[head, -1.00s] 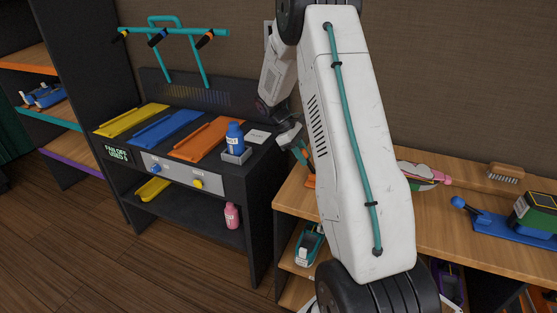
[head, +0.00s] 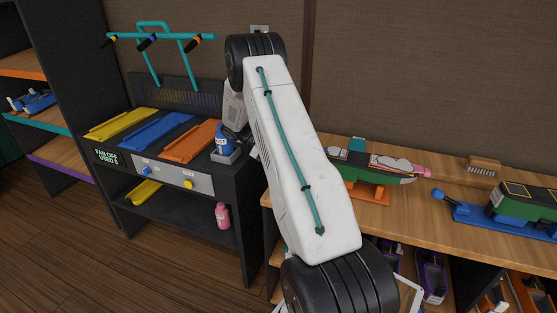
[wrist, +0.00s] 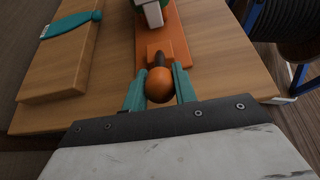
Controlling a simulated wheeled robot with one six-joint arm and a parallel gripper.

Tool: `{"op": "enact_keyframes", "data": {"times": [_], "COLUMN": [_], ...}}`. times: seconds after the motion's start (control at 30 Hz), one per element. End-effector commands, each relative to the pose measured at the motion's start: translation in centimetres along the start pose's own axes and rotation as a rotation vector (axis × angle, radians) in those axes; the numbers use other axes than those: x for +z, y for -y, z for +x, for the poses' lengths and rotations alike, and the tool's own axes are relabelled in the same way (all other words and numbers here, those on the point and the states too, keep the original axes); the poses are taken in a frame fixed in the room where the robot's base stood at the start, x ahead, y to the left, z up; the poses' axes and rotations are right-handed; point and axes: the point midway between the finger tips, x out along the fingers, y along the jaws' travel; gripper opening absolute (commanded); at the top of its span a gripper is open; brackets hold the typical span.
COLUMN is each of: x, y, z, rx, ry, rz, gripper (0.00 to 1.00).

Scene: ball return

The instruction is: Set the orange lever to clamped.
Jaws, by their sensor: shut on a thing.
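The orange lever ends in a round orange knob (wrist: 159,85) on a short dark shaft (wrist: 160,60), in the wrist view. The shaft meets an orange block on the orange base plate (wrist: 177,35). My gripper (wrist: 160,90) has its teal fingers on both sides of the knob, shut on it. In the head view the orange base (head: 372,193) lies on the wooden bench with a green shoe-like thing (head: 375,178) clamped or resting on it. My arm hides the gripper and lever there. I cannot tell the lever's setting.
A blue fixture (head: 468,212) with a ball lever and a brush (head: 484,167) share the bench. A dark station with coloured trays (head: 190,141) and a blue bottle (head: 222,138) stands left. A wooden board with a teal tool (wrist: 75,24) and a dark reel (wrist: 290,20) flank the lever.

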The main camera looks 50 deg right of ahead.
Motion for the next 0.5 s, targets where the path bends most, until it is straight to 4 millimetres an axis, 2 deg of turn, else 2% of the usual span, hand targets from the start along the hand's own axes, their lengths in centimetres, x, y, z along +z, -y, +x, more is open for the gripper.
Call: {"op": "enact_keyframes", "data": {"times": [0.27,0.3,0.37,0.5], "x": [-0.15,-0.15,-0.14,-0.13], "y": [0.09,0.10,0.09,0.12], "z": [0.26,0.25,0.22,0.09], "rx": [-0.004,-0.004,-0.003,-0.001], "ry": [0.001,0.001,0.001,0.000], "rz": [-0.003,-0.003,-0.003,-0.003], "gripper": [0.00,0.30,0.47,0.49]}}
